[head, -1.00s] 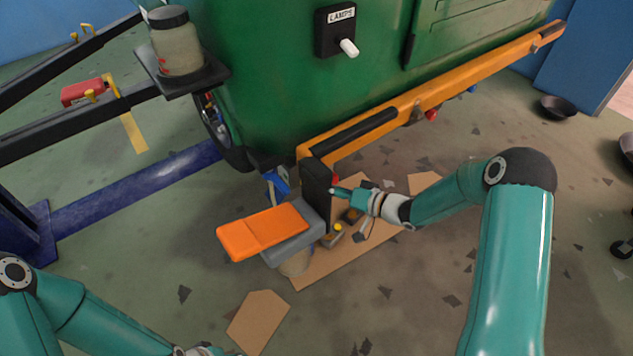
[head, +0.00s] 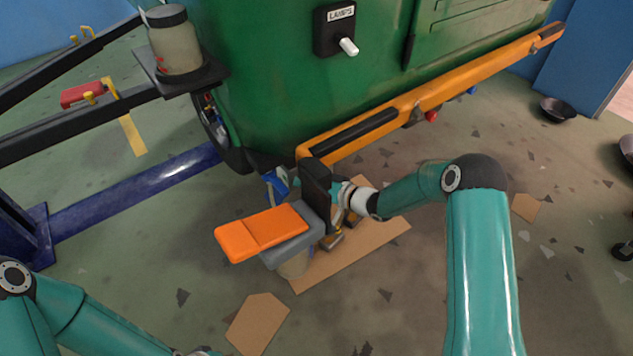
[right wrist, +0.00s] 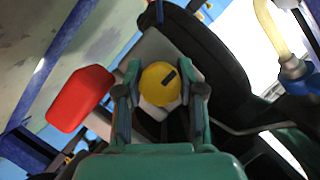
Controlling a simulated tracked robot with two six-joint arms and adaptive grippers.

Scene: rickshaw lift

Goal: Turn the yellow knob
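The round yellow knob (right wrist: 160,84) with a dark slot mark shows in the right wrist view. It sits between the two fingers of my right gripper (right wrist: 160,72), which stand apart on either side of it. I cannot tell whether they touch it. In the head view my right gripper (head: 342,192) is low beside the black post (head: 315,185) at the end of the orange beam, its fingers partly hidden. The knob is not seen there. My left gripper (head: 203,352) is cut off at the bottom edge, and its fingers do not show.
A red block-shaped handle (right wrist: 80,98) is left of the knob. An orange pedal (head: 262,232) stands in front of the post. The green body (head: 270,70) and orange beam (head: 440,92) rise above my right arm.

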